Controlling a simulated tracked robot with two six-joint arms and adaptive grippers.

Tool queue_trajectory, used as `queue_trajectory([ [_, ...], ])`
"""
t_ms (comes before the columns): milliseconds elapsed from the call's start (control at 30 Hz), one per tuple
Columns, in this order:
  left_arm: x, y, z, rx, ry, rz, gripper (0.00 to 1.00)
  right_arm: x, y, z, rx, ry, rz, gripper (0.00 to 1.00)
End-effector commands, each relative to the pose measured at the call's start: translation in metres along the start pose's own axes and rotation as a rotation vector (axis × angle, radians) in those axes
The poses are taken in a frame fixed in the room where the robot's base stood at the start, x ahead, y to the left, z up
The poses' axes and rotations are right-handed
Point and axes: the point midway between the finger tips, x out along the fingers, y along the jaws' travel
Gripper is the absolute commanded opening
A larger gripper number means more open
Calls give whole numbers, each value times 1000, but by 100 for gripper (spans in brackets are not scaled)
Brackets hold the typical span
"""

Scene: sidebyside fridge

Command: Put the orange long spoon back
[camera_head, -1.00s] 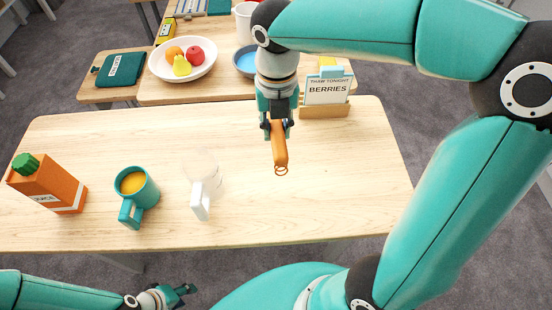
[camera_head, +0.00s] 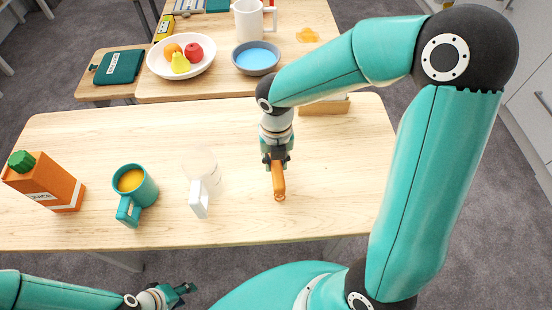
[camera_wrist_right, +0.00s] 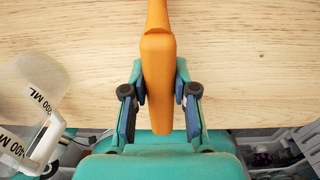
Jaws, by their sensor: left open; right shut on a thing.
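The orange long spoon (camera_head: 279,182) is in my right gripper (camera_head: 276,165), over the right-middle of the near wooden table in the head view. In the right wrist view the spoon (camera_wrist_right: 158,75) runs between the two fingers of the right gripper (camera_wrist_right: 160,90), which are shut on its thick orange handle. Its far end goes out of that picture at the top. My left gripper (camera_head: 182,291) is open and empty, in front of the table's near edge at lower left, away from the spoon.
On the near table (camera_head: 330,165) stand a juice carton (camera_head: 48,185), a teal mug (camera_head: 140,190) and a clear measuring cup (camera_head: 203,178). A wooden holder (camera_head: 325,107) is partly behind my right arm. A fruit bowl (camera_head: 182,68) and blue-filled bowl (camera_head: 256,58) are farther back.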

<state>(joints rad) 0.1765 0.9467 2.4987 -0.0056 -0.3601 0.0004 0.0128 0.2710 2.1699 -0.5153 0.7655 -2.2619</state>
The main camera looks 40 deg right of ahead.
Motion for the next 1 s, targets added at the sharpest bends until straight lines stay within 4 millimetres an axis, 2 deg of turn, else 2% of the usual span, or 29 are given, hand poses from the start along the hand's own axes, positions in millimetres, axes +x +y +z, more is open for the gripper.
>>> queue_trajectory([
  [233,2,-1,0,0,0,0,43,3,0,0,0,0,0,0],
  [267,1,0,0,0,0,0,43,2,0,0,0,0,0,32],
  [400,1,0,0,0,0,0,43,1,0,0,0,0,0,52],
  [667,1,0,0,0,0,0,43,2,0,0,-1,0,0,52],
  [867,10,-4,0,0,0,0,43,6,0,0,-2,-2,1,52],
  [1000,3,-1,0,0,0,0,43,-21,1,2,0,-7,2,52],
])
